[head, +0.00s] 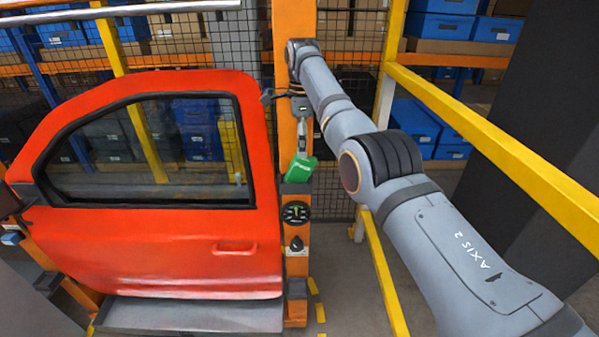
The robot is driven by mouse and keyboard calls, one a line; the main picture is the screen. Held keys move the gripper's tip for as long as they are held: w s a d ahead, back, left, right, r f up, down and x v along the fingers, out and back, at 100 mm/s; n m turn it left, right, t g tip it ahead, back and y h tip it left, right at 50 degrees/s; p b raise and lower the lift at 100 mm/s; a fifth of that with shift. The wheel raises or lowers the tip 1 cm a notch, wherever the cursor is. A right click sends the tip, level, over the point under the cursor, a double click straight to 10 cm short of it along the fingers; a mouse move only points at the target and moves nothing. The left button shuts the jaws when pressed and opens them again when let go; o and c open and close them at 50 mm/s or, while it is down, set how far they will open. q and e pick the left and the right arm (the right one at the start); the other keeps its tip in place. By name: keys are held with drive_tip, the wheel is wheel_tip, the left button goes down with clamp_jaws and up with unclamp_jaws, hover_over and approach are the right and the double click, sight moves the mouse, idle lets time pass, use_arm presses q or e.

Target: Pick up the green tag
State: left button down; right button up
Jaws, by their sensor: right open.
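The green tag (300,169) is at the orange post, just right of the red car door, above a small dark ledge. It looks slightly tilted. My right arm reaches in from the lower right, and its gripper (302,146) points down in front of the post. The right gripper is open, with its fingertips just above the tag's top edge. I cannot tell whether they touch the tag or how far in front of it they are. My left gripper is not in view.
The red door (150,245) fills the left side. The orange post (297,262) carries a round gauge (295,212) and a dark knob (296,244) below the tag. A yellow rail (500,155) runs along the right. Mesh and shelves with blue bins stand behind.

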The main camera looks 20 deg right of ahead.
sight(300, 168)
drive_tip(key=f, duration=0.3)
drive_tip(key=shift+w+f+p, duration=0.1)
drive_tip(key=shift+w+p, duration=0.2)
drive_tip(key=shift+w+f, duration=0.4)
drive_tip(key=f+p, duration=0.2)
drive_tip(key=f, duration=0.1)
drive_tip(key=f+p, duration=0.1)
drive_tip(key=shift+s+a+f, duration=0.1)
drive_tip(key=shift+s+f, duration=0.15)
drive_tip(key=shift+f, duration=0.05)
drive_tip(key=shift+w+f, duration=0.1)
drive_tip(key=shift+f, duration=0.1)
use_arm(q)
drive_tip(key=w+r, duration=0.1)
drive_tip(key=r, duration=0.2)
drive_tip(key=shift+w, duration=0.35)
use_arm(e)
drive_tip(key=shift+r, duration=0.1)
clamp_jaws()
